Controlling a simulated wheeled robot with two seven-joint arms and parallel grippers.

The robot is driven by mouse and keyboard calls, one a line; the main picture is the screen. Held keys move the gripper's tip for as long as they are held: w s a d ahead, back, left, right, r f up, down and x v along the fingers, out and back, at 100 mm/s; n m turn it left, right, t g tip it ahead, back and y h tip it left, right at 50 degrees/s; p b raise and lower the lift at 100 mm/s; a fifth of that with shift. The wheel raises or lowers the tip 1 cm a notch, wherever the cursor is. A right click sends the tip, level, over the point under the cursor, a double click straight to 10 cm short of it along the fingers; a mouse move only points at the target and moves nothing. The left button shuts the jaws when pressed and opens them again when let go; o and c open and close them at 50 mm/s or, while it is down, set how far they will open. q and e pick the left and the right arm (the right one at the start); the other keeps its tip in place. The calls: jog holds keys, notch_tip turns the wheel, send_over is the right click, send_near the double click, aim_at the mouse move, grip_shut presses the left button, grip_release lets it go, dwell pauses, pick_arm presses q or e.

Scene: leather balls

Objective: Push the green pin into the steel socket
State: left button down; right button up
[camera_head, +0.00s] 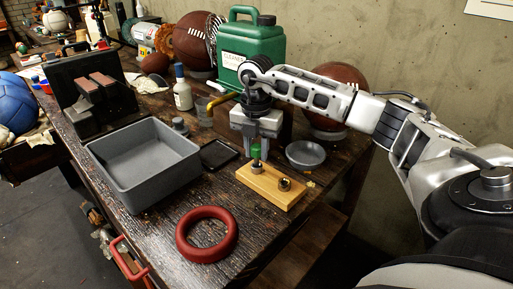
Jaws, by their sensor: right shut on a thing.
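The green pin (256,151) is upright in my right gripper (256,146), which points down over the wooden block (269,189). The jaws are shut on its upper part, and a thin lower part shows beneath. The pin is directly above a round fitting (257,170) at the back left of the block. At this size I cannot tell whether its tip is inside that fitting or just above it. A second round metal socket (284,185) with a dark hole is at the block's front right. I cannot tell for sure which fitting is steel. My left gripper is out of view.
A red ring (207,234) lies in front of the block. A grey bin (143,178) and a black tray (219,154) are to the left. A small grey dish (305,154) is to the right. A green jug (251,50) and balls stand behind.

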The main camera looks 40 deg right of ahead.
jog(key=shift+f, duration=0.25)
dwell(0.5)
jog(key=shift+f+b, duration=0.35)
jog(key=shift+f, duration=0.2)
jog(key=o, duration=1)
